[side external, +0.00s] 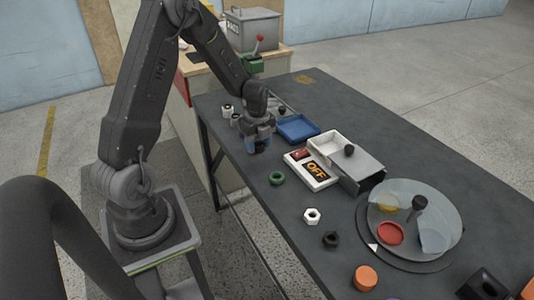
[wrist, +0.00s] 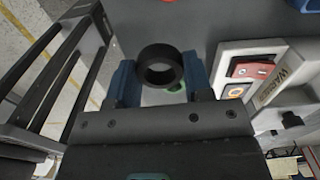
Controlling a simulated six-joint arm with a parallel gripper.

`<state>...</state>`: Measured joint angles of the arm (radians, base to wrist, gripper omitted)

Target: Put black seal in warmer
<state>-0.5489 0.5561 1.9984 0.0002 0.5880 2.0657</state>
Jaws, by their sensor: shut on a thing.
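The black seal (wrist: 145,56), a thick ring, sits between the blue fingers of my gripper (wrist: 160,78) in the wrist view. My gripper is shut on it. In the side view my gripper (side external: 260,147) points down above the table, left of the warmer, and the seal is mostly hidden there. The warmer (side external: 362,168) is a grey and white box with a black knob (side external: 349,150). Its pale compartment (side external: 328,142) looks open at the top and empty.
A blue tray (side external: 298,128) lies behind the warmer. A green ring (side external: 277,178), white nut (side external: 305,215), black nut (side external: 331,240) and orange cylinder (side external: 365,278) stand in front. A round glass-like platter (side external: 445,204) holding several items is at right. Small cylinders (side external: 227,111) stand beyond my gripper.

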